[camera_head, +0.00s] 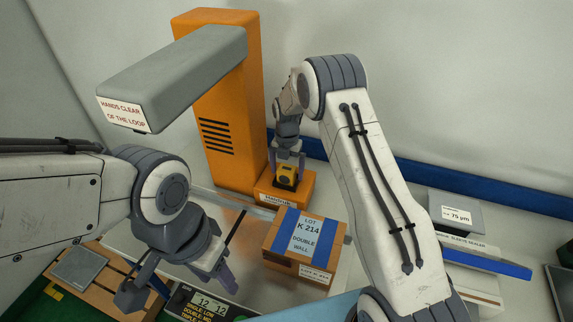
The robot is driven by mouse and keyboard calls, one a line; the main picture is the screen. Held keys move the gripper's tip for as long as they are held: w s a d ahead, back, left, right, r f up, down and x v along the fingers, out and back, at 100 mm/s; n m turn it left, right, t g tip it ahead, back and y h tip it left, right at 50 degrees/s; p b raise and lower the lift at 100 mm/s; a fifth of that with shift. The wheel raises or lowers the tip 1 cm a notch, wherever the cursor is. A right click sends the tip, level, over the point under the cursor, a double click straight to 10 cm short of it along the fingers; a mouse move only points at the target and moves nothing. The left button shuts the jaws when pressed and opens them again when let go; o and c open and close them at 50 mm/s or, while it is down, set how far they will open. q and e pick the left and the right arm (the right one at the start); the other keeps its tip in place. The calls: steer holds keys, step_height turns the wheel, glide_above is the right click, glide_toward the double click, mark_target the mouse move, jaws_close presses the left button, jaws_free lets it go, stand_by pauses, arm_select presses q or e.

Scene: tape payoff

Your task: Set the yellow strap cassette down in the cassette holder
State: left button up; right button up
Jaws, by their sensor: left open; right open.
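The yellow strap cassette (287,172) is at the orange cassette holder (296,194) in front of the orange machine column. It looks seated in the dark recess on top of the holder, though fingers partly cover it. My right gripper (287,163) is directly above, its open fingers on either side of the cassette. Whether the fingers touch it is too small to tell. My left gripper (185,290) is open and empty at the lower left, above the front of the bench and away from the holder.
The grey overhead arm (175,75) carries a hands-clear sign. A display unit (200,303) and wooden rack (62,275) are at front left; a sealer (470,250) is right.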

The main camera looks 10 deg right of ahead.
mark_target(287, 168)
steer(key=shift+r+b, duration=0.35)
steer(key=shift+r, duration=0.05)
step_height(287, 168, up, 10)
steer(key=r+b, duration=0.1)
steer(key=b, duration=0.3)
steer(key=s+a+r+m, duration=0.5)
steer(key=s+a+m, duration=0.1)
steer(key=s+a, duration=0.35)
steer(key=s+a+f+m+y, duration=0.1)
steer(key=s+a+m, duration=0.1)
steer(key=s+m, duration=1.4)
steer(key=s, duration=1.3)
steer(key=shift+a+f, duration=0.1)
